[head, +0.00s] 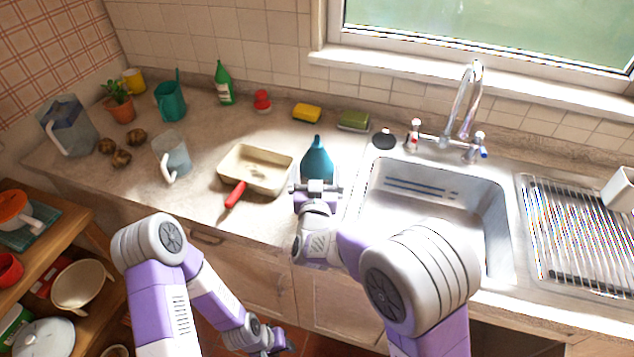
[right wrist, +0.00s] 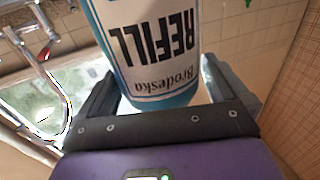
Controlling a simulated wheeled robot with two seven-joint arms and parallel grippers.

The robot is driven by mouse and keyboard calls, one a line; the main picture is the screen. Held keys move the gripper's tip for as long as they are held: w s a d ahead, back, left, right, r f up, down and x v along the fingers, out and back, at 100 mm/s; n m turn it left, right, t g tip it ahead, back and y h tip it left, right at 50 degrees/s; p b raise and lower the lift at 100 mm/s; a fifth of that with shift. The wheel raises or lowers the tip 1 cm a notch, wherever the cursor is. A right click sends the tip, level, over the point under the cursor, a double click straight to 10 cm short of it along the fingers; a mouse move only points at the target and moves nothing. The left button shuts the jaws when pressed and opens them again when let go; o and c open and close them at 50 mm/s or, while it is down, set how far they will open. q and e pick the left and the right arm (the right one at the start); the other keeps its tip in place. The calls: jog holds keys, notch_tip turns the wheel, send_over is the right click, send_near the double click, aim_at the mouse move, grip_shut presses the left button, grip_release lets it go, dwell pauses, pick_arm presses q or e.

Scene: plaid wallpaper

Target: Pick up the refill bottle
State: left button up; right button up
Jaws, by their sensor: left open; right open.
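The refill bottle (head: 317,162) is teal with a pointed top and stands upright on the counter just left of the sink. In the right wrist view its white "Brodeska REFILL" label (right wrist: 150,45) appears upside down and close. My right gripper (head: 318,186) is at the near side of the bottle, with a finger on each side of it. Its jaws are open, and a gap shows beside the bottle in the right wrist view (right wrist: 155,90). My left gripper (head: 270,342) is open and empty, low in front of the cabinets.
A cream pan (head: 262,165) with a red handle lies left of the bottle. A clear measuring jug (head: 173,155) stands farther left. The sink (head: 440,200) and faucet (head: 465,100) are to the right. Yellow (head: 307,112) and green (head: 353,120) sponges lie behind.

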jog(key=shift+w, duration=0.75)
jog(key=shift+r, duration=0.1)
jog(key=c, duration=1)
